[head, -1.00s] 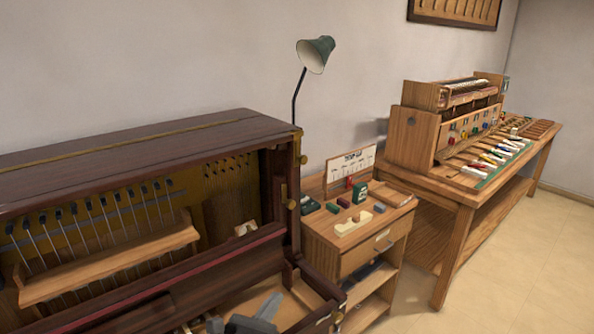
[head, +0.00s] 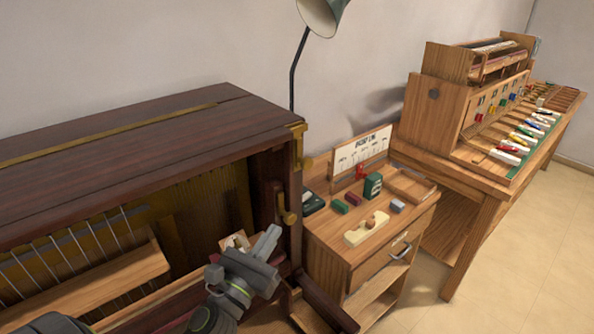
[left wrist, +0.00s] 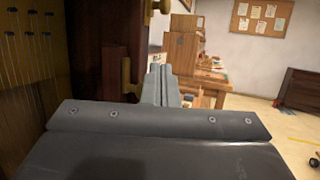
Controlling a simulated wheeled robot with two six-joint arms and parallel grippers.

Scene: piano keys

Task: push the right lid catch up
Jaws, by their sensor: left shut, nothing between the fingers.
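The piano's right lid catch appears to be the brass piece (head: 288,208) on the inner face of the right end post, below the brass corner fitting (head: 299,134). A brass catch also shows in the left wrist view (left wrist: 126,75), upright on the dark post just left of my fingers. My left gripper (head: 268,243) is shut and empty, with its grey fingers pointing up and right, a little below and left of the catch in the head view. In the left wrist view its fingertips (left wrist: 159,77) look close beside the catch; I cannot tell whether they touch. My right gripper is not in view.
The dark piano lid (head: 150,130) overhangs the open case. A wooden rail (head: 85,285) and strings lie left of my gripper. A small cabinet (head: 350,245) with blocks and a card stands right of the piano, and a lamp (head: 322,15) behind it. Open floor lies at far right.

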